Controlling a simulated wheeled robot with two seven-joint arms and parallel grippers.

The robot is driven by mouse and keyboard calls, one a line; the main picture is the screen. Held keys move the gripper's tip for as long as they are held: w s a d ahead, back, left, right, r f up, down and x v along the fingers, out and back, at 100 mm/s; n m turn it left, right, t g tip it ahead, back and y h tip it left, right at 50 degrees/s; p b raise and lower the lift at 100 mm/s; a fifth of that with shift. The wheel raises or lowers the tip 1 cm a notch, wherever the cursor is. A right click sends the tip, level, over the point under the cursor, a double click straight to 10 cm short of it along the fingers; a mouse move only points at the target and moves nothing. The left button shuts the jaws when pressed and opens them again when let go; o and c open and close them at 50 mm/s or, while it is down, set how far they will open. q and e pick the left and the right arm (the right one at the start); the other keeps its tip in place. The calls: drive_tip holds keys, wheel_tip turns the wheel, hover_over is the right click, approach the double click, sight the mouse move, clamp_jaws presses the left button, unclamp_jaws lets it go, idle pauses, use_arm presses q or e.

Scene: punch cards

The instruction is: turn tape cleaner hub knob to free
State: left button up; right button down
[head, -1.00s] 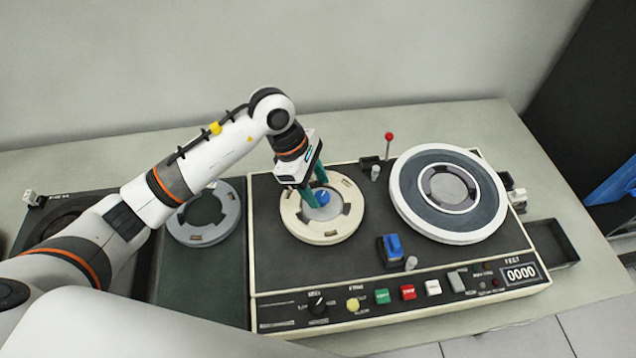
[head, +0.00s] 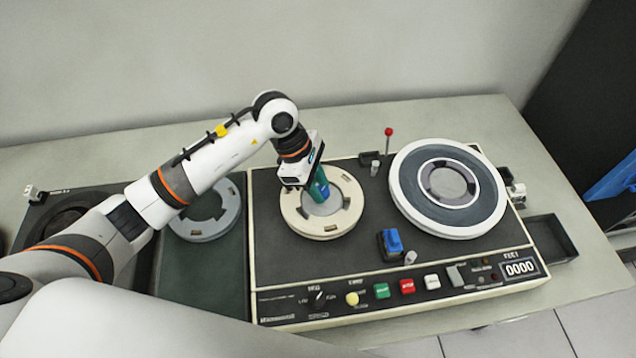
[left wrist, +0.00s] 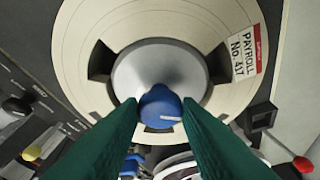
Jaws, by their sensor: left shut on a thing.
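The tape cleaner (head: 290,268) is a black-topped machine with a cream rim on the bench. The blue hub knob (left wrist: 160,103) with a white mark stands at the silver hub centre (left wrist: 140,70). My left gripper (head: 319,192) points down over this hub, its green fingers on both sides of the knob. It is shut on the knob, which the fingers partly hide in the head view. My right gripper is not in view.
A larger white and grey reel (head: 405,195) sits on the right hub. A red-topped lever (head: 388,133) stands behind, and a blue block (head: 392,242) between the reels. Buttons (head: 407,287) line the front. A grey ring (head: 205,235) lies left under my arm.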

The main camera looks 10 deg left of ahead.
use_arm(q)
drive_tip(key=n+t+b, duration=0.1)
drive_tip(key=n+b, duration=0.1)
drive_tip(key=n, duration=0.1)
drive_tip(key=shift+s+f, duration=0.1)
drive_tip(key=shift+f, duration=0.05)
drive_tip(key=n+b, duration=0.1)
drive_tip(key=n, duration=0.1)
drive_tip(key=n+t+b, duration=0.1)
drive_tip(key=shift+s+n+t+y, duration=0.15)
drive_tip(key=shift+n+t+y, duration=0.15)
drive_tip(key=shift+n, duration=0.1)
drive_tip(key=n+b, duration=0.1)
drive_tip(key=n, duration=0.1)
drive_tip(key=n+t+y+b, duration=0.1)
drive_tip(key=n+b, duration=0.1)
drive_tip(key=shift+s+d, duration=0.1)
drive_tip(key=shift+d, duration=0.1)
drive_tip(key=shift+r+n+t+y+b, duration=0.15)
drive_tip(key=shift+n+y+b, duration=0.2)
drive_tip(key=shift+n, duration=0.35)
drive_tip(key=shift+r+n+t+y+b, duration=0.15)
drive_tip(key=shift+n+b, duration=0.25)
drive_tip(key=shift+n, duration=0.3)
drive_tip(key=shift+f, duration=0.1)
drive_tip(key=o, duration=1)
drive_tip(key=shift+c, duration=0.2)
drive_tip(key=shift+s, duration=0.1)
